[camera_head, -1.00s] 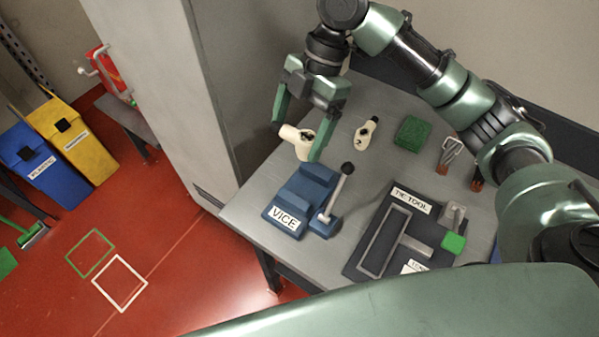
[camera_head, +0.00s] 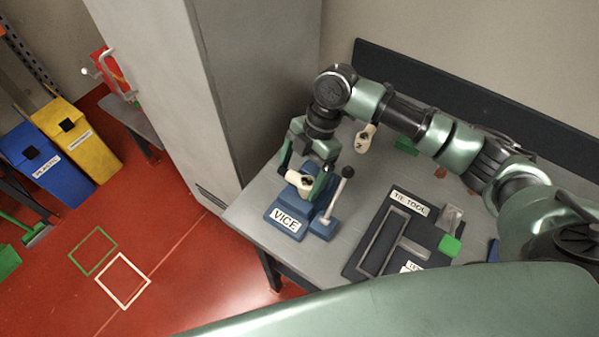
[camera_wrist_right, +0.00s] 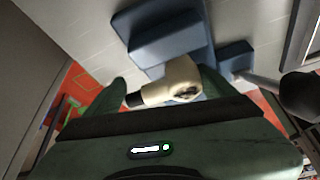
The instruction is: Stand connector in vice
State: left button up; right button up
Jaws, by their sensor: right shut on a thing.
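The cream connector (camera_head: 301,180) with a dark end is held between the fingers of my right gripper (camera_head: 304,184). In the head view it overlaps the back part of the blue vice (camera_head: 284,217). In the right wrist view the connector (camera_wrist_right: 172,84) lies across between the two green fingers (camera_wrist_right: 165,85), with the blue vice (camera_wrist_right: 165,40) right beyond it. I cannot tell whether the connector touches the vice. The vice's lever (camera_head: 338,195) with a black knob stands at its right side. My left gripper is not in view.
A second cream connector (camera_head: 366,139) stands behind, partly hidden by my arm. The dark tie tool board (camera_head: 395,235) with a green block (camera_head: 449,245) lies to the right. A green block (camera_head: 407,146) is mostly hidden behind my arm. The table's front left strip is clear.

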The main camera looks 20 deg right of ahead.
jog(key=shift+f, duration=0.1)
jog(key=o, duration=1.3)
jog(key=shift+o, duration=0.2)
jog(key=b+v, duration=0.2)
jog(key=v, duration=1)
